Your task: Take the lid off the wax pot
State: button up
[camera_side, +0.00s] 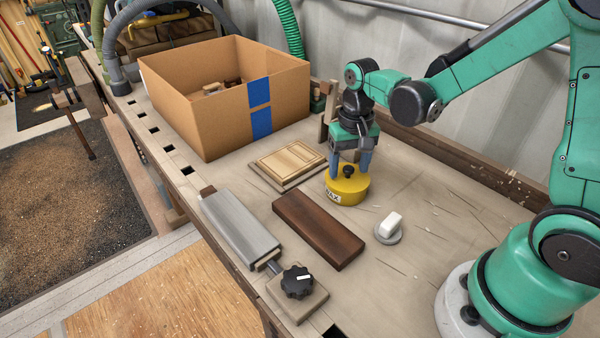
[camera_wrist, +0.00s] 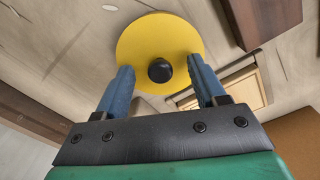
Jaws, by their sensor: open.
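The wax pot (camera_side: 346,194) is a low yellow cylinder with a "WAX" label, standing upright on the bench. Its flat yellow lid (camera_wrist: 142,36) has a round black knob (camera_wrist: 160,70) in the middle, and the lid is on the pot. The knob also shows in the side view (camera_side: 348,171). My gripper (camera_wrist: 160,82) is above the lid with its two blue fingers apart, one on each side of the knob. In the wrist view there are gaps between the fingers and the knob. I cannot tell whether the fingertips touch the lid.
A wooden panel (camera_side: 290,161) lies behind and left of the pot, near a large cardboard box (camera_side: 190,115). A dark wood block (camera_side: 318,228) lies in front, beside a grey clamp-like block (camera_side: 240,226) with a black knob. A white piece on a round base (camera_side: 389,228) stands front right.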

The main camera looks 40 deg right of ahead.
grip_shut()
jog(key=shift+r, duration=0.1)
